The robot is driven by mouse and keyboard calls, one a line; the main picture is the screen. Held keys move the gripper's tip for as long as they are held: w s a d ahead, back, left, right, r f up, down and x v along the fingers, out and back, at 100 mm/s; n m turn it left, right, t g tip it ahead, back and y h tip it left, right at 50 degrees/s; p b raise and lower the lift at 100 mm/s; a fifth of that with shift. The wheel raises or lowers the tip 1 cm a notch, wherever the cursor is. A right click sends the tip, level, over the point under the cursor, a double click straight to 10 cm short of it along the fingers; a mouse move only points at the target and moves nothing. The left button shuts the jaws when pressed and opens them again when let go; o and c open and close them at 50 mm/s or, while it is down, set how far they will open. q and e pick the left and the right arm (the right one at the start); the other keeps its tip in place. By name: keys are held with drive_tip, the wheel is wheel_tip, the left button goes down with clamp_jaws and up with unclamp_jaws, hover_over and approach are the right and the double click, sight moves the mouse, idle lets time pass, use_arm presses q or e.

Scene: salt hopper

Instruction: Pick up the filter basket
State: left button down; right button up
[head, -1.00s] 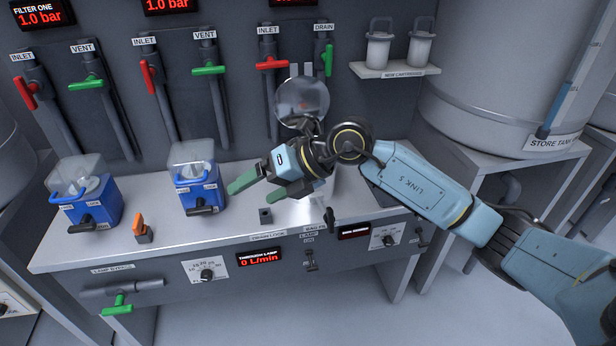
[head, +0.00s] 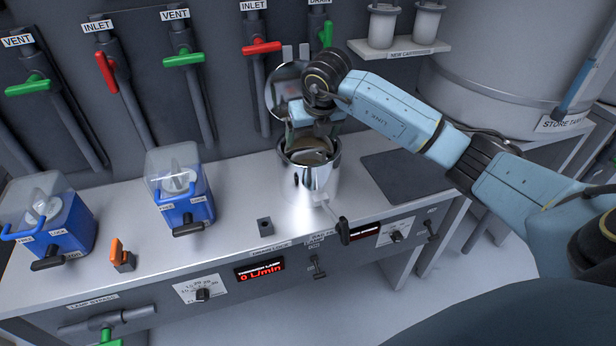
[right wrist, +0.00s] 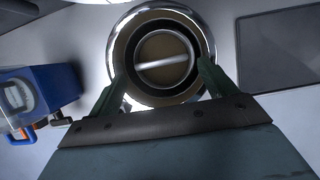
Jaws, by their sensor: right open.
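The filter basket (head: 310,157) sits inside an open shiny metal housing (head: 322,184) on the bench. In the right wrist view the basket (right wrist: 150,84) is a round, tan-bottomed cup with a pale bar (right wrist: 162,62) across its middle. My right gripper (head: 312,138) points down just over the housing's mouth. In the right wrist view its open green fingers (right wrist: 160,78) lie on either side of the bar, with nothing between them touching. I cannot tell how deep the fingertips reach. My left gripper is out of view.
A round raised lid (head: 284,84) stands behind the housing. A dark mat (head: 403,176) lies clear to the right. Two blue units with clear covers, one of them here (head: 181,190), stand left. An orange switch (head: 119,252) and red and green valve handles are nearby.

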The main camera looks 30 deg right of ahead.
sight(309, 151)
drive_tip(key=x, duration=0.4)
drive_tip(key=b+x, duration=0.1)
drive_tip(key=x, duration=0.1)
drive_tip(key=shift+s+a+f, duration=0.15)
drive_tip(key=shift+s+f, duration=0.05)
drive_tip(key=shift+s, duration=0.1)
drive_tip(key=shift+w+f, duration=0.2)
drive_tip(key=shift+f, duration=0.1)
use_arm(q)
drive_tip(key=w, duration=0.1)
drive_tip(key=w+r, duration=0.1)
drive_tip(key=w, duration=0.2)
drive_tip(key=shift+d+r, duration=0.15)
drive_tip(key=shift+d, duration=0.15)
use_arm(e)
drive_tip(key=c, duration=1.4)
drive_tip(key=shift+r, duration=0.1)
drive_tip(key=shift+c, duration=0.4)
drive_tip(key=shift+r, duration=0.1)
